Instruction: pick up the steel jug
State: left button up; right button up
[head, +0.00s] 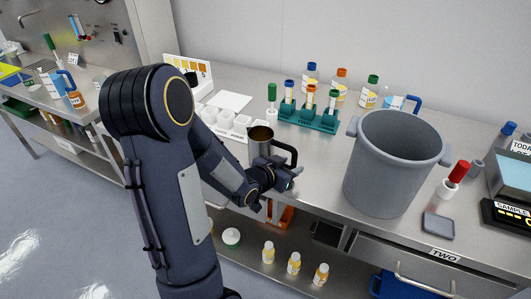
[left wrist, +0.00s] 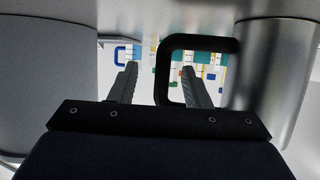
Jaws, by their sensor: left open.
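The steel jug (head: 262,150) stands upright near the front edge of the steel bench in the head view, its black handle (head: 291,153) facing right. My left gripper (head: 288,182) is low at the handle side. In the left wrist view the jug's steel body (left wrist: 272,65) is at the right and the black handle loop (left wrist: 161,70) stands in front. My left gripper (left wrist: 158,85) is open. The loop's outer bar appears between its fingers, with the right finger seen across the loop's opening. Contact cannot be told. My right gripper is in neither view.
A large grey pot (head: 393,165) stands right of the jug. Small bottles stand on the lower shelf.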

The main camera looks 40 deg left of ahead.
aim_at(292, 163)
pick_arm(q)
jog(key=p+x, duration=0.1)
jog(key=x, duration=0.3)
jog(key=shift+w+a+p, duration=0.15)
jog(key=shift+w+p, duration=0.05)
jog(key=shift+p, duration=0.1)
jog(key=shift+w+f, duration=0.15)
jog(key=shift+w, duration=0.3)
grip_shut()
